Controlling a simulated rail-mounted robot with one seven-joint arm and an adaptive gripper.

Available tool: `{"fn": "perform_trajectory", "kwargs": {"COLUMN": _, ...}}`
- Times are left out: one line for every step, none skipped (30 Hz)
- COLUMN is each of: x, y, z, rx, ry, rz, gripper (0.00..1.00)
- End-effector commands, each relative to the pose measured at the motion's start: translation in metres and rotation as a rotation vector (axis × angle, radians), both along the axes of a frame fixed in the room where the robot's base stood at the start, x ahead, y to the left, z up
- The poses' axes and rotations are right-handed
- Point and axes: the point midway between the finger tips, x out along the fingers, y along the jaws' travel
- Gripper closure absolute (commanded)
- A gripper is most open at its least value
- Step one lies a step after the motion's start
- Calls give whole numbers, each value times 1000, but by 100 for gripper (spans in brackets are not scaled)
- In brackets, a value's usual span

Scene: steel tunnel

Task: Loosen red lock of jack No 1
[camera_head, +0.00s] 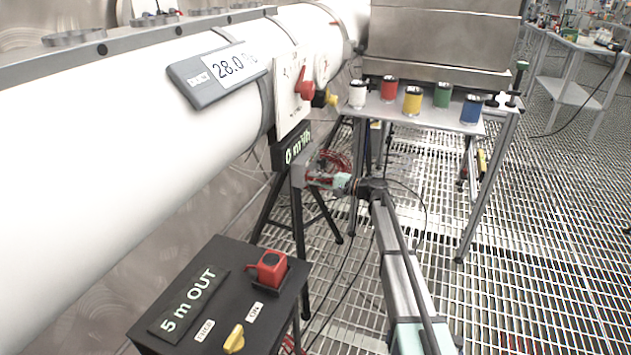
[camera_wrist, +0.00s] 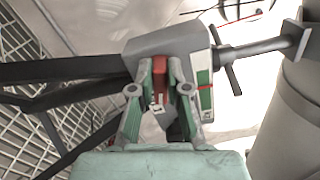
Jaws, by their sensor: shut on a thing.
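My gripper (camera_head: 325,181) reaches the grey head of a jack (camera_head: 299,178) under the white pipe in the head view. In the wrist view the jack's grey block (camera_wrist: 165,42) is straight ahead, with a threaded-looking bar and cross handle (camera_wrist: 232,68) on its right. The red lock (camera_wrist: 159,66) is a narrow upright red piece on the block's near face. The fingertips of my gripper (camera_wrist: 159,70) are shut on the red lock, one on each side. The lower part of the lock is partly hidden between the fingers. The jack's number cannot be read.
The white pipe (camera_head: 150,130) runs along the left. A black control box (camera_head: 215,290) marked "5 m OUT" with a red knob (camera_head: 270,264) stands in front. A table (camera_head: 440,117) with several coloured cans is behind. A black strut (camera_wrist: 60,68) lies left of the jack.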

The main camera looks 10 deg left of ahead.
Motion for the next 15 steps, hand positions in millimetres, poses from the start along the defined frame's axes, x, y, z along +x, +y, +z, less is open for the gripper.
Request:
{"fn": "perform_trajectory", "kwargs": {"x": 1, "y": 0, "z": -1, "rx": -2, "ry": -5, "rz": -1, "gripper": 100}}
{"fn": "perform_trajectory", "kwargs": {"x": 1, "y": 0, "z": 0, "rx": -3, "ry": -6, "rz": -1, "gripper": 100}}
{"fn": "perform_trajectory", "kwargs": {"x": 0, "y": 0, "z": 0, "rx": -3, "ry": -9, "rz": -1, "gripper": 100}}
{"fn": "perform_trajectory", "kwargs": {"x": 1, "y": 0, "z": 0, "rx": -3, "ry": -10, "rz": -1, "gripper": 100}}
{"fn": "perform_trajectory", "kwargs": {"x": 1, "y": 0, "z": 0, "rx": -3, "ry": -10, "rz": -1, "gripper": 100}}
{"fn": "perform_trajectory", "kwargs": {"x": 1, "y": 0, "z": 0, "rx": -3, "ry": -11, "rz": -1, "gripper": 100}}
{"fn": "perform_trajectory", "kwargs": {"x": 1, "y": 0, "z": 0, "rx": -3, "ry": -10, "rz": -1, "gripper": 100}}
{"fn": "perform_trajectory", "kwargs": {"x": 1, "y": 0, "z": 0, "rx": -3, "ry": -10, "rz": -1, "gripper": 100}}
{"fn": "perform_trajectory", "kwargs": {"x": 1, "y": 0, "z": 0, "rx": -3, "ry": -10, "rz": -1, "gripper": 100}}
{"fn": "perform_trajectory", "kwargs": {"x": 1, "y": 0, "z": 0, "rx": -3, "ry": -10, "rz": -1, "gripper": 100}}
{"fn": "perform_trajectory", "kwargs": {"x": 1, "y": 0, "z": 0, "rx": -3, "ry": -10, "rz": -1, "gripper": 100}}
{"fn": "perform_trajectory", "kwargs": {"x": 1, "y": 0, "z": 0, "rx": -3, "ry": -10, "rz": -1, "gripper": 100}}
{"fn": "perform_trajectory", "kwargs": {"x": 1, "y": 0, "z": 0, "rx": -3, "ry": -9, "rz": -1, "gripper": 100}}
{"fn": "perform_trajectory", "kwargs": {"x": 1, "y": 0, "z": 0, "rx": -3, "ry": -9, "rz": -1, "gripper": 74}}
{"fn": "perform_trajectory", "kwargs": {"x": 1, "y": 0, "z": 0, "rx": -3, "ry": -9, "rz": -1, "gripper": 60}}
